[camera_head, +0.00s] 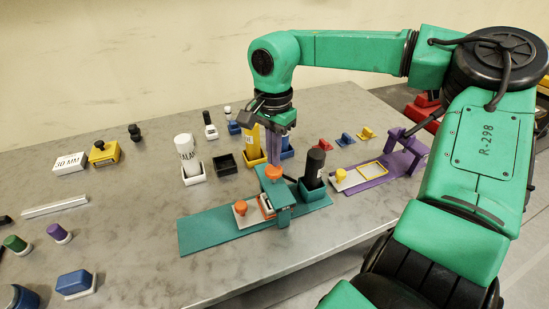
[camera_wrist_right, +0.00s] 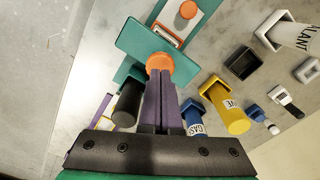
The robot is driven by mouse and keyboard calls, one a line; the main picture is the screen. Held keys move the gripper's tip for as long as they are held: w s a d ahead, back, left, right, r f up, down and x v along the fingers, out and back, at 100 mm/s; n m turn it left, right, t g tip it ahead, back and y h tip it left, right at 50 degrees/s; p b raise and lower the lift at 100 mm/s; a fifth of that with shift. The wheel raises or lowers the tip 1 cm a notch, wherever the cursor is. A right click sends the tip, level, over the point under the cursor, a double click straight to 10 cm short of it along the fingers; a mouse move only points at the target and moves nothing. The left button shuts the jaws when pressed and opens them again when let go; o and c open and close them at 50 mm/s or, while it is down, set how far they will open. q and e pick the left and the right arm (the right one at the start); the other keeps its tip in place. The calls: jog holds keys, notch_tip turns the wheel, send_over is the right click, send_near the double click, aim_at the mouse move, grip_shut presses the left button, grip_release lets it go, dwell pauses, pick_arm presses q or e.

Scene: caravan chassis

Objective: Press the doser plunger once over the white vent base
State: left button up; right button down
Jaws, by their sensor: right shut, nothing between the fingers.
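The doser is a teal stand (camera_head: 283,205) with a round orange plunger knob (camera_head: 273,172) on top. The knob also shows in the wrist view (camera_wrist_right: 159,61). My right gripper (camera_head: 276,158) points down with purple fingers shut and empty. In the wrist view its fingertips (camera_wrist_right: 160,72) meet the knob's edge in the picture; I cannot tell whether they touch. A white piece in an orange-edged holder (camera_head: 266,206), apparently the white vent base, sits under the doser's arm, partly hidden. An orange knob (camera_head: 240,207) stands beside it. My left gripper is not in view.
A black cylinder in a teal holder (camera_head: 314,183) stands close right of the doser. A yellow tube (camera_head: 252,143) and a blue holder (camera_head: 287,150) are behind. A purple fixture (camera_head: 390,165) stands further right.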

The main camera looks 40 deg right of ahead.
aim_at(274, 169)
notch_tip(274, 169, up, 6)
jog(key=p, duration=0.4)
dwell(0.5)
